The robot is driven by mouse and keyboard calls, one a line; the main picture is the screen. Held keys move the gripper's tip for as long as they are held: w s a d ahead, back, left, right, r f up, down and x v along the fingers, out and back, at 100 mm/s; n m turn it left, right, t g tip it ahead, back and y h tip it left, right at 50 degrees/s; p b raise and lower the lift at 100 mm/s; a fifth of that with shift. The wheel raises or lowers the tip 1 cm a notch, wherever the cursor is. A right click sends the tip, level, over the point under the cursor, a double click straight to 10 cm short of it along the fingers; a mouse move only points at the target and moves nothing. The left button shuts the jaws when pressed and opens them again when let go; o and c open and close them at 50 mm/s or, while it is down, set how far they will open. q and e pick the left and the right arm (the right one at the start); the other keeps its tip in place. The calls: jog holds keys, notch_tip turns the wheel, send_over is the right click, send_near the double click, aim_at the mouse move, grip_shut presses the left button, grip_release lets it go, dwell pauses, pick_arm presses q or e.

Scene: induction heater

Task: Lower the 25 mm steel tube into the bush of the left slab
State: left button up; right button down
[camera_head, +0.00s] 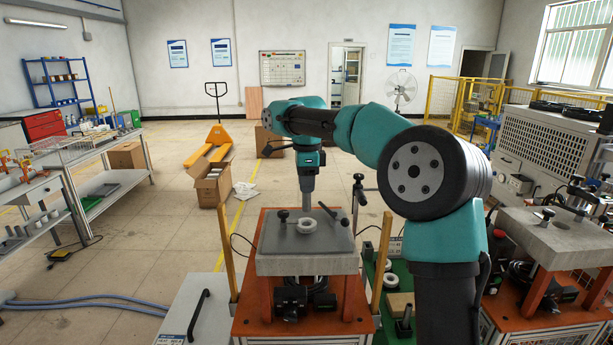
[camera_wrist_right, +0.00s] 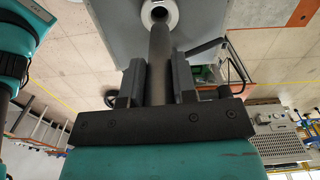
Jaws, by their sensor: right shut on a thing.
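My right gripper (camera_head: 307,186) points straight down over the left slab (camera_head: 280,262), a grey plate on an orange stand. It is shut on the steel tube (camera_head: 307,200), a grey upright cylinder, which also shows between the fingers in the wrist view (camera_wrist_right: 160,65). The bush (camera_head: 307,226) is a pale ring on the slab. The tube's lower end appears above and slightly behind the bush in the head view. In the wrist view the tube's tip lies close to the dark hole of the bush (camera_wrist_right: 160,14); the exact gap cannot be told. My left gripper is not in view.
Black clamp handles (camera_head: 283,215) stand on the slab beside the bush. Wooden posts (camera_head: 231,262) rise at the stand's sides. A second grey slab (camera_head: 555,243) stands at the right. Pale rings (camera_head: 390,281) lie on a green surface between the stands.

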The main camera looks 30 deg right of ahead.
jog(key=shift+f, duration=1.85)
jog(key=shift+f, duration=3.15)
jog(key=c, duration=0.8)
grip_release()
notch_tip(320, 180, up, 18)
jog(key=shift+f, duration=0.25)
